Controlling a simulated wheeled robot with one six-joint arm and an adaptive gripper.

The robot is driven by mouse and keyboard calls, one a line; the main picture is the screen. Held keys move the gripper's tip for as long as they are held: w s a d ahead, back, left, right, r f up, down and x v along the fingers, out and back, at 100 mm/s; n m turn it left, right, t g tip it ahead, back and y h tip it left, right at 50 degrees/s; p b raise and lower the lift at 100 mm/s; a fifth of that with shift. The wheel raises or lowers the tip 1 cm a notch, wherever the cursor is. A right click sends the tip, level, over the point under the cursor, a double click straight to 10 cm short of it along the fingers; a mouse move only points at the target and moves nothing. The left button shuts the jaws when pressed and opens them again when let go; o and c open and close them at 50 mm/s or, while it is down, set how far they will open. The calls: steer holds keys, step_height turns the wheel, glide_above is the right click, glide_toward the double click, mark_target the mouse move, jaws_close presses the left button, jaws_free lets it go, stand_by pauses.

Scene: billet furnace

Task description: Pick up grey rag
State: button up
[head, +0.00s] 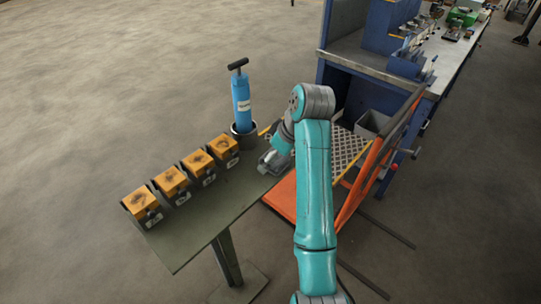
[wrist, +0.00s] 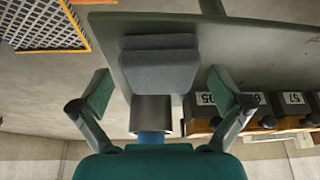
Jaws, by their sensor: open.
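The grey rag (wrist: 158,68) is a folded dark grey cloth lying near the edge of a narrow green table (wrist: 240,42), seen in the wrist view. In the head view the rag (head: 270,164) shows only partly at the table's right end, below my wrist. My gripper (wrist: 160,92) is open, with one finger on each side of the rag's line in the wrist view. The fingers look apart from the rag, and nothing is between them. How high they are above it I cannot tell.
A blue hand pump (head: 241,100) stands in a dark cup (head: 243,135) close behind the rag. Several orange blocks (head: 171,181) in dark holders line the table's back edge. An orange cart (head: 283,197) and a blue workbench (head: 348,62) stand right. The table's front strip is clear.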

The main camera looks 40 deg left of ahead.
steer(key=shift+a, duration=0.1)
steer(key=shift+c, duration=0.3)
steer(key=c, duration=1.2)
steer(key=shift+o, duration=0.2)
